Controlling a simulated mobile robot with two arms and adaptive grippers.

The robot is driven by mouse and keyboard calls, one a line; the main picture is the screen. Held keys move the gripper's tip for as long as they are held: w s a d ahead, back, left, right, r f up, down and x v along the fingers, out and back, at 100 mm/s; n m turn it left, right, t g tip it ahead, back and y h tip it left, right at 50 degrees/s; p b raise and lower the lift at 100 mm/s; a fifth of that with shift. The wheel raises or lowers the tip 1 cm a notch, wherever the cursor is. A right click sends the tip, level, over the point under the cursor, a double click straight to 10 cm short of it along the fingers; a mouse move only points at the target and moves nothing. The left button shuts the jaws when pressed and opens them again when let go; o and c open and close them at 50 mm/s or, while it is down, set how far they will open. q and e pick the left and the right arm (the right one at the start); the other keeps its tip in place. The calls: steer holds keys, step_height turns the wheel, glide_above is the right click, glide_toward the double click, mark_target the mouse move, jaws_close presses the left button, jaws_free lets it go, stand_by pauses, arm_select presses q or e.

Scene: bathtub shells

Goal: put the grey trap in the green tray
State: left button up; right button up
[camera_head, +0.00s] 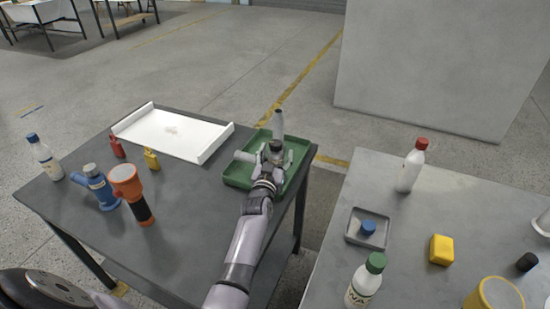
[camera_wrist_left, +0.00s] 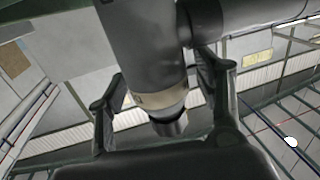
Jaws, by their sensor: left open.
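The grey trap (camera_head: 278,124) is a pipe fitting with an upright pipe and a side branch. It stands in the green tray (camera_head: 236,178) at the right end of the left table. My left gripper (camera_head: 271,152) is at the trap, on its near side, and hides part of it. In the left wrist view the trap (camera_wrist_left: 145,50) fills the upper middle, with a pale band near its lower end. The open fingers of the gripper (camera_wrist_left: 166,108) are on either side of it, with gaps visible. My right gripper is not in view.
A white tray (camera_head: 205,150) lies behind. An orange flashlight (camera_head: 128,183), a blue fitting (camera_head: 101,190), small red (camera_head: 117,147) and yellow (camera_head: 151,159) bottles and a white bottle (camera_head: 44,157) stand left. The right table (camera_head: 450,205) holds several items; a gap separates the tables.

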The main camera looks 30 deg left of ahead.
arm_select(q)
steer(key=shift+s+r+p, duration=0.2)
steer(key=shift+p, duration=0.1)
steer(key=p+v, duration=0.6)
steer(key=v, duration=0.5)
steer(key=shift+s+p, duration=0.35)
steer(key=shift+d+f, duration=0.1)
steer(key=shift+d, duration=0.05)
